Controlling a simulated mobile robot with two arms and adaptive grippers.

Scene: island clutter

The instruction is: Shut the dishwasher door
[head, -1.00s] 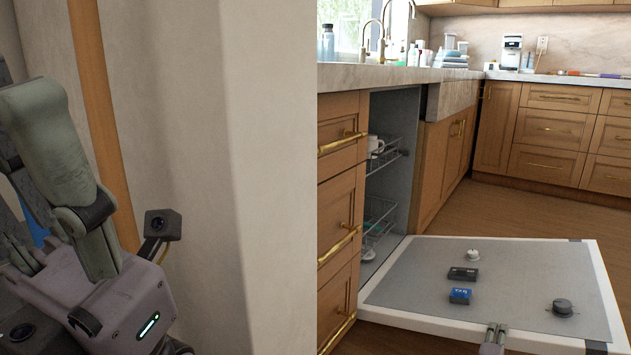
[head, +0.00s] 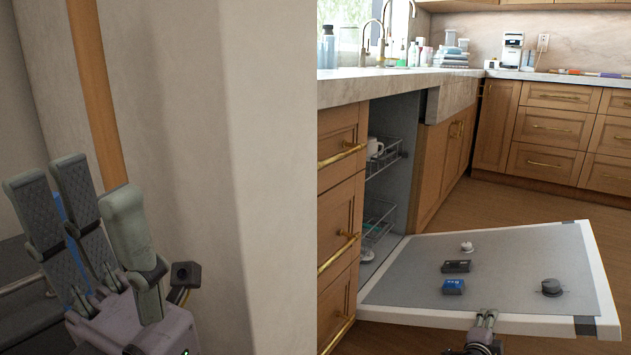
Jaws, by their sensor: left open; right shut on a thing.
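The dishwasher door (head: 400,312) is folded down, low over the floor, its outer edge slightly raised. Its grey inner panel faces up. The open dishwasher (head: 398,165) shows racks (head: 378,222) inside. My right gripper (head: 487,318) is at the door's near edge, its fingers shut on that edge. My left gripper (head: 75,185) is open and empty at the far left, fingers pointing up, away from the door.
A blue box (head: 453,287), a black box (head: 456,266), a white knob-like piece (head: 466,247) and a dark round piece (head: 551,287) lie on the door panel. Wooden floor (head: 500,205) is clear beyond the door.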

